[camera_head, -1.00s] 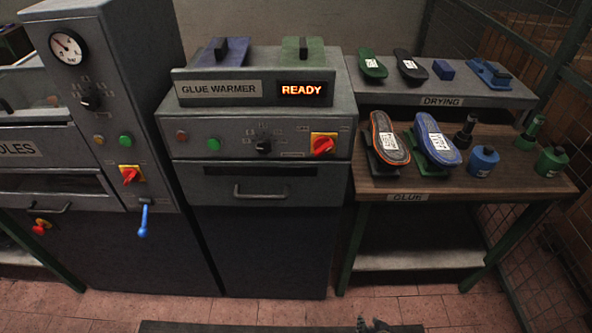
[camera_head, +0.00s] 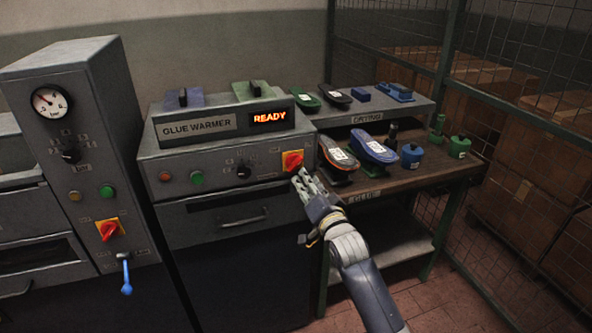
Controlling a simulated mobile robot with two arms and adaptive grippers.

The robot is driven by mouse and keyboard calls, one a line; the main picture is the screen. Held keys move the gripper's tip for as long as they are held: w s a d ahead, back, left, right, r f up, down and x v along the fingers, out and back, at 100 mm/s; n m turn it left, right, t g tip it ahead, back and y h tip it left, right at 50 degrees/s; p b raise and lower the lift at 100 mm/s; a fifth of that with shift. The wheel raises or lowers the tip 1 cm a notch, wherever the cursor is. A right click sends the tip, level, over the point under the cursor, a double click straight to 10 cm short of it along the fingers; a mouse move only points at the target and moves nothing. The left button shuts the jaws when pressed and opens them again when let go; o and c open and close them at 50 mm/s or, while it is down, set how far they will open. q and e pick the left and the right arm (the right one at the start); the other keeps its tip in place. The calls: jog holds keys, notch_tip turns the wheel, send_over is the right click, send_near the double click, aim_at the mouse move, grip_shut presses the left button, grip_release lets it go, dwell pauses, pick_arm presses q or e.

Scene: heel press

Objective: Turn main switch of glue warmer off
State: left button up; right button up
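The glue warmer (camera_head: 215,222) is a grey cabinet with a lit READY display (camera_head: 270,117). Its main switch (camera_head: 292,160) is a red rotary knob on a yellow plate, at the right end of its front panel. The knob sits tilted, not clearly vertical or horizontal. My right gripper (camera_head: 300,177) is just below and in front of the switch, its fingers pointing up toward it. Its fingertips cover or nearly touch the plate's lower edge; contact cannot be told. The fingers look close together, but their opening is unclear. My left gripper is out of view.
A similar red-on-yellow switch (camera_head: 109,229) and a blue-handled lever (camera_head: 125,275) are on the press at left. A black dial (camera_head: 243,171) is left of the main switch.

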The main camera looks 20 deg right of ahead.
aim_at(296, 167)
jog(key=w, duration=0.6)
jog(key=shift+w+a+r+p, duration=0.1)
jog(key=shift+w+a+p, duration=0.15)
jog(key=shift+a+p, duration=0.1)
jog(key=shift+w, duration=0.65)
jog(key=shift+c, duration=0.6)
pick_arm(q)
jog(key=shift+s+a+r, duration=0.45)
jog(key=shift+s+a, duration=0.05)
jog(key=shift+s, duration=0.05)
pick_arm(e)
grip_shut()
